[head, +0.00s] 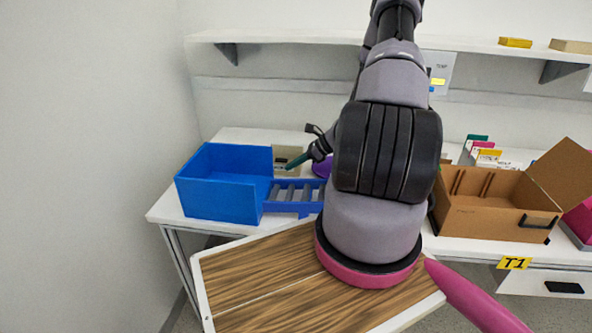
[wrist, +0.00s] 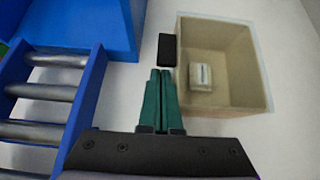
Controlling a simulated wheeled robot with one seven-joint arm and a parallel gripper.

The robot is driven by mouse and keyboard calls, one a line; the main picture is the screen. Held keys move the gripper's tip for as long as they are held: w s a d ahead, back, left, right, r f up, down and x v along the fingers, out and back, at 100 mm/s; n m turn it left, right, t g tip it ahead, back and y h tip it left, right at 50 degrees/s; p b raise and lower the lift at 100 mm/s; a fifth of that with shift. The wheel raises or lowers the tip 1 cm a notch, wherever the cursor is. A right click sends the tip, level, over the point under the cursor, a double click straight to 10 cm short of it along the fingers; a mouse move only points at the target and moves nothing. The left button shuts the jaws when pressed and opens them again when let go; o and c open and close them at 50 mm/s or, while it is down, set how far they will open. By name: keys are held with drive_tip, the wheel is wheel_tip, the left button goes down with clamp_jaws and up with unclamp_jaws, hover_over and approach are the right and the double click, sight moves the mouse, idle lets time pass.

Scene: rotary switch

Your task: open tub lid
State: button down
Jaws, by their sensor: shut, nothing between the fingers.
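A beige tub (wrist: 262,75) stands on the white worktop. It also shows in the head view (head: 283,153), behind the blue rack. Its top has a pale, clear-looking rim, and I cannot tell whether a see-through lid covers it. A small pale block (wrist: 203,76) shows inside. A black tab (wrist: 167,49) sits at the tub's left side. My gripper (wrist: 160,72) has teal fingers, shut together and empty, their tips just short of the black tab. Whether they touch it is unclear. In the head view my gripper (head: 298,162) is in front of the tub.
A blue open bin (head: 213,187) and a blue rack with metal rollers (head: 293,194) stand left of and before the tub. A cardboard box (head: 488,205) with a raised flap is at right. Bare worktop shows behind the bin. A shelf (head: 300,36) runs above.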

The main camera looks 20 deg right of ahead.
drive_tip(key=shift+r, duration=0.45)
drive_tip(key=shift+r, duration=0.15)
drive_tip(key=shift+w+r+m+g+y, duration=0.1)
drive_tip(key=shift+r+m+g+y, duration=0.35)
drive_tip(key=shift+r, duration=0.4)
drive_tip(key=r+m+g+y, duration=0.1)
drive_tip(key=r, duration=0.1)
drive_tip(key=w+d+r+m+g, duration=0.1)
drive_tip(key=r, duration=0.1)
drive_tip(key=w+r+m+g+y, duration=0.1)
drive_tip(key=shift+d+r+y, duration=0.3)
drive_tip(key=shift+r+y, duration=0.05)
drive_tip(key=shift+r, duration=0.05)
drive_tip(key=shift+w+d+r+m+g+y, duration=0.3)
drive_tip(key=shift+w+r+g, duration=0.15)
drive_tip(key=shift+r, duration=0.1)
drive_tip(key=shift+w+d+r, duration=0.3)
drive_tip(key=shift+w+r, duration=0.2)
drive_tip(key=shift+r, duration=0.05)
